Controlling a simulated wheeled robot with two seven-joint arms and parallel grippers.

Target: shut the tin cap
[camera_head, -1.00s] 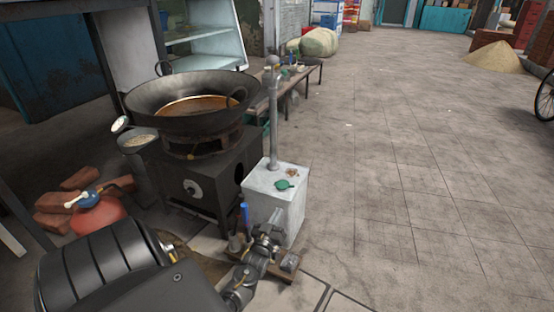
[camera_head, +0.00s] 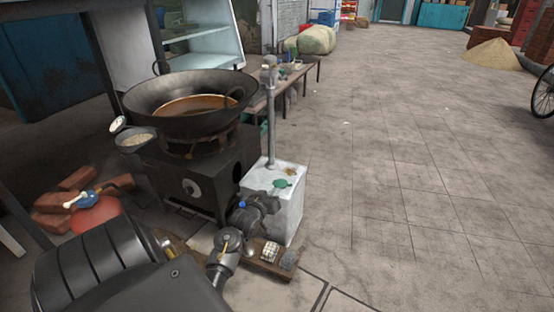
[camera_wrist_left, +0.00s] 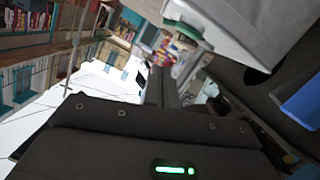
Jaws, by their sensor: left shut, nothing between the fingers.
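The tin (camera_head: 290,210) is a pale grey-white box with a tall grey pipe at its back. A small green cap (camera_head: 281,183) shows on its top, beside a rusty brown spot. I cannot tell whether the cap is open or closed. In the left wrist view the green cap (camera_wrist_left: 185,30) shows at the edge of the white tin (camera_wrist_left: 235,25), beyond the fingers. My left gripper (camera_head: 258,208) is in front of the tin's left side, below the cap. In the wrist view its dark fingers (camera_wrist_left: 162,88) are together and empty. My right gripper is out of view.
A black stove (camera_head: 190,180) with a large wok (camera_head: 150,112) stands left of the tin. A small board (camera_head: 262,262) with items lies in front. Bricks (camera_head: 55,200) and a red container (camera_head: 97,215) are at left. The paved floor at right is clear.

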